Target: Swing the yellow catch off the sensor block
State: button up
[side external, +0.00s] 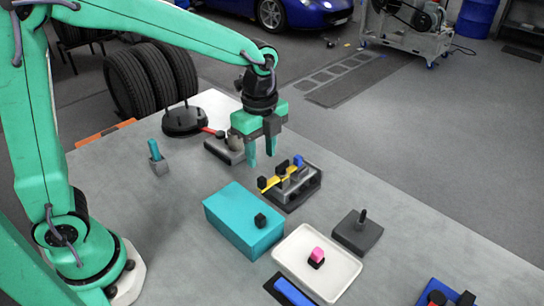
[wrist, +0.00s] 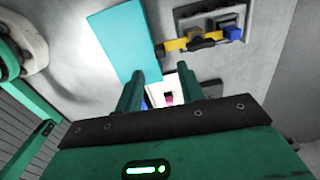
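In the wrist view the catch (wrist: 178,45) spans the block (wrist: 208,15) beside a blue piece. My gripper (side external: 262,150) hangs just behind and left of the block in the side view, above the table, fingers pointing down and apart. In the wrist view the fingers (wrist: 143,92) have a gap with nothing between them.
A teal box (side external: 228,235) with a black knob and a white tray (side external: 290,268) holding a pink-and-black piece stand in front. A grey block with a peg (side external: 357,235) is at right.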

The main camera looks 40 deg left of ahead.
aim_at(262, 178)
jog(key=shift+f, duration=3.9)
grip_shut()
